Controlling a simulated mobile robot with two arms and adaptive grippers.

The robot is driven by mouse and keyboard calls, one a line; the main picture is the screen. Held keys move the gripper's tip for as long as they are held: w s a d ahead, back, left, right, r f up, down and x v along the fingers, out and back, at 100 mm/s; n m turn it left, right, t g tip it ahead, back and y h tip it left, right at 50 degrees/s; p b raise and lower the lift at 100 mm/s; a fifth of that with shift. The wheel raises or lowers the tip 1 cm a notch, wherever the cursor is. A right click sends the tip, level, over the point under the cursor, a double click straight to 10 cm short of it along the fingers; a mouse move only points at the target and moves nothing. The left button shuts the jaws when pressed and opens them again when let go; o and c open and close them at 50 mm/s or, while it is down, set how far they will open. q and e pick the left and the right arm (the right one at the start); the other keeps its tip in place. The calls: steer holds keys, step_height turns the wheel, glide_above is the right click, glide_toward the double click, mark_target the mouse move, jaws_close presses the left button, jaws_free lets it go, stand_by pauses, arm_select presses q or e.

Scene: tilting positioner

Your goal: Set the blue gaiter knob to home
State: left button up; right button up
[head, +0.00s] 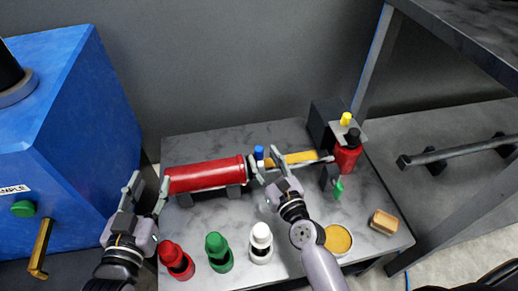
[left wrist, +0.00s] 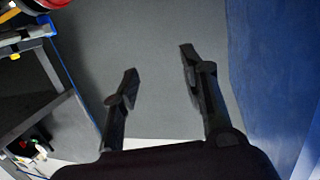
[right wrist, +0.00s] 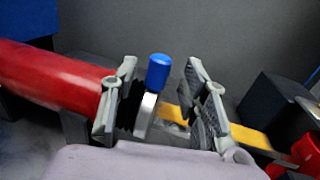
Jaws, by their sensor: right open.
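The blue knob (head: 259,153) stands behind the table's middle, at the right end of a red cylinder. In the right wrist view the blue knob (right wrist: 158,72) tops a pale metal lever (right wrist: 147,106) and leans slightly right. My right gripper (head: 265,167) is open, right at the knob in the head view. In the right wrist view the knob shows between its two spread fingers (right wrist: 161,85), with a visible gap on each side. My left gripper (head: 147,194) is open and empty at the table's left edge; its fingers (left wrist: 157,75) also show apart in the left wrist view.
The red cylinder (head: 205,176) lies left of the knob, a yellow bar (head: 298,158) right of it. A blue cabinet (head: 75,130) is far left.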

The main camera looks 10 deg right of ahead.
mark_target(261, 154)
arm_select(q)
steer(key=shift+w+d+r+t, duration=0.1)
steer(key=shift+r+t, duration=0.15)
steer(key=shift+r, duration=0.15)
steer(key=shift+w+d+r+t, duration=0.1)
steer(key=shift+r+t, duration=0.15)
steer(key=shift+r, duration=0.15)
arm_select(e)
steer(key=shift+w+a, duration=0.2)
steer(key=shift+w, duration=0.8)
steer(key=shift+w+a, duration=0.2)
steer(key=shift+w, duration=0.75)
steer(key=shift+c, duration=0.2)
jaws_close()
